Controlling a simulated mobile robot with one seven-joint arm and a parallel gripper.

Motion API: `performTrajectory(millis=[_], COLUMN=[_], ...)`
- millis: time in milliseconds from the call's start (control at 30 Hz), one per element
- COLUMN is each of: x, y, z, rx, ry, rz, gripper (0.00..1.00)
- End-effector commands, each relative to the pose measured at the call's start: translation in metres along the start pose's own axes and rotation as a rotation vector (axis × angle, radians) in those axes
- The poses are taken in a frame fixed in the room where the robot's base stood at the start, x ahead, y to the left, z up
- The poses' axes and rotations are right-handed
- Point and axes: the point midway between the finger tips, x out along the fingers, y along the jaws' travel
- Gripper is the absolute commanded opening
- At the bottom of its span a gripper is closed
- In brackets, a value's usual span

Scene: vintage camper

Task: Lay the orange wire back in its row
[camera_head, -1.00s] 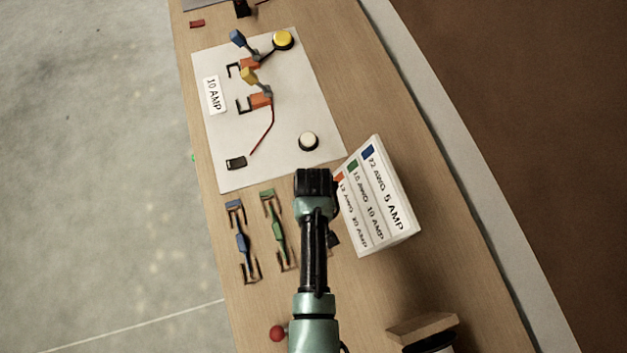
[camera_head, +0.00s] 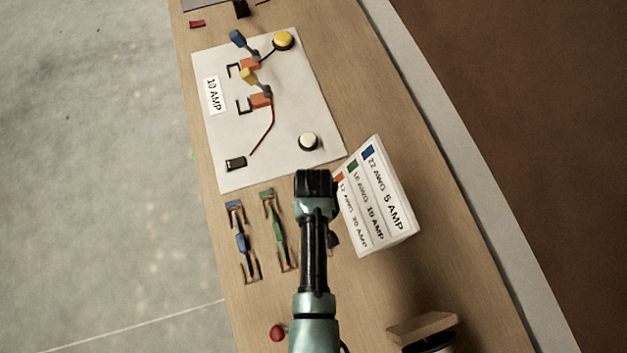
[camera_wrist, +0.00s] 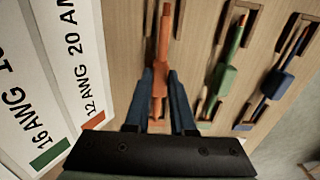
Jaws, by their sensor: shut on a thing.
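In the wrist view the orange wire (camera_wrist: 164,40) runs lengthwise between the two fingers of my gripper (camera_wrist: 160,88), which is shut on its thicker part. The wire lies in line with a holder on the wood, parallel to the green wire (camera_wrist: 231,60) and the blue wire (camera_wrist: 283,70). Whether it rests fully in the holder I cannot tell. In the head view my gripper (camera_head: 315,183) hides the orange wire. The green wire (camera_head: 278,230) and blue wire (camera_head: 240,240) lie in their holders to its left.
The gauge sign (camera_head: 378,205) stands close to the right of my gripper. A white board (camera_head: 225,130) with switches and a 10 AMP label lies beyond. A red ball (camera_head: 277,333) and a wooden block (camera_head: 422,328) are near the front.

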Motion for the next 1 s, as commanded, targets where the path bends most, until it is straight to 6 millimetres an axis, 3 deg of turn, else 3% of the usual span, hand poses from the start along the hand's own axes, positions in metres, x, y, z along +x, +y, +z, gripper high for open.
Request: performTrajectory(millis=[967,1000], x=[0.012,0.012], y=[0.000,0.000], z=[0.000,0.000], rx=[0.000,0.000], ry=[0.000,0.000], rz=[0.000,0.000], gripper=[0.00,0.24])
